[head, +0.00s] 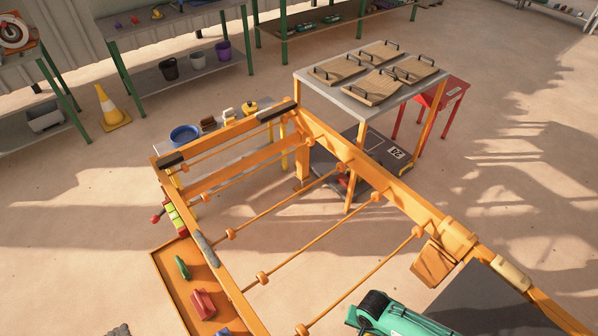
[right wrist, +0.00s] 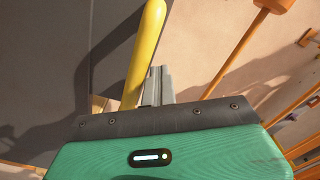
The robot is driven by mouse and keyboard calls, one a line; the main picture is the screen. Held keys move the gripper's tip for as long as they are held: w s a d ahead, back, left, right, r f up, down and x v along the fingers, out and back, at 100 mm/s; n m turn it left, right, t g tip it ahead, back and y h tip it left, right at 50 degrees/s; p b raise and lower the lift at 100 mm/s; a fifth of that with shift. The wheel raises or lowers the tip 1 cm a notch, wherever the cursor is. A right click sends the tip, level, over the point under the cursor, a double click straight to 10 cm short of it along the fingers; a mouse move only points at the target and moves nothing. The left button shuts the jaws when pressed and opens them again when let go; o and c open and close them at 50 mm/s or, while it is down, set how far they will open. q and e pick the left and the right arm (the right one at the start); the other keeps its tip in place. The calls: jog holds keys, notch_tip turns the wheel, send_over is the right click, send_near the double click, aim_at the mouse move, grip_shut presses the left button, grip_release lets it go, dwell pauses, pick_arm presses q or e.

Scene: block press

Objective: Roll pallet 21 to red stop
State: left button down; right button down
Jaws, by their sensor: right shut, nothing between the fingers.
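A dark low platform (head: 368,150) lies on the floor under the grey-topped table, with a pale number label (head: 394,153) too small to read surely. A small red piece (head: 342,181) shows by its near end, partly hidden by the orange frame; I cannot tell whether it is the red stop. My teal right arm enters the head view at the bottom, its fingers not clear there. In the right wrist view my right gripper (right wrist: 158,86) is shut and empty, close to a yellow bar (right wrist: 145,50); I cannot tell whether they touch. My left gripper is out of view.
A large orange frame (head: 375,172) with several rods spans the foreground. The grey-topped table (head: 340,93) bears several boards with black handles. A red stand (head: 450,90) is behind it. An orange tray (head: 166,268) holds small parts. Open floor lies at right.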

jog(key=shift+s+d+p, duration=0.75)
jog(key=shift+s+d, duration=0.25)
jog(key=shift+s, duration=0.25)
jog(key=shift+s+d+p, duration=0.7)
jog(key=shift+s+d, duration=0.25)
jog(key=shift+s, duration=0.25)
jog(key=shift+w+a, duration=0.65)
jog(key=shift+w, duration=0.2)
notch_tip(320, 180, up, 3)
jog(key=p, duration=0.3)
jog(key=shift+r+p, duration=0.15)
jog(key=shift+p, duration=0.15)
jog(key=shift+r, duration=3.35)
